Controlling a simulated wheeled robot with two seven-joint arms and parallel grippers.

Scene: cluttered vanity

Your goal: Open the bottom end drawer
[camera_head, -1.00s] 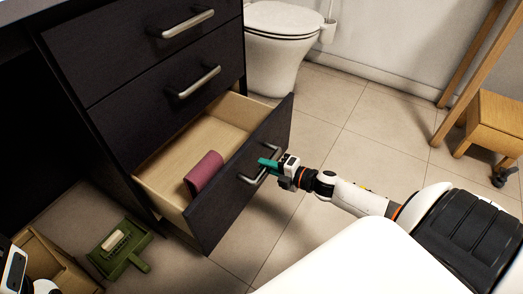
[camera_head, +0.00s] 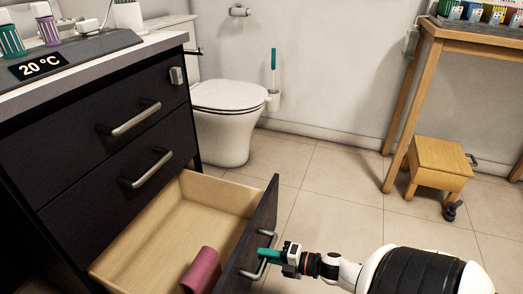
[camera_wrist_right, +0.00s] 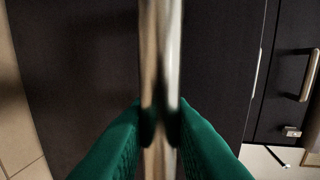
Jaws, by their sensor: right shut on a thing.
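The bottom end drawer (camera_head: 270,215) of the dark vanity is pulled well out, and its pale wooden inside shows. A dark pink rolled object (camera_head: 202,270) lies in it near the front. My right gripper (camera_head: 265,254) is at the drawer's metal handle (camera_head: 254,268). In the right wrist view its green fingers (camera_wrist_right: 160,120) are shut on the handle bar (camera_wrist_right: 160,60), one on each side. My left gripper is not in view.
Two shut drawers with metal handles (camera_head: 137,118) are above the open one. A toilet (camera_head: 228,115) stands behind the vanity. A wooden stool (camera_head: 438,165) is at the right by a wooden table (camera_head: 432,28). The tiled floor (camera_head: 335,190) between is clear.

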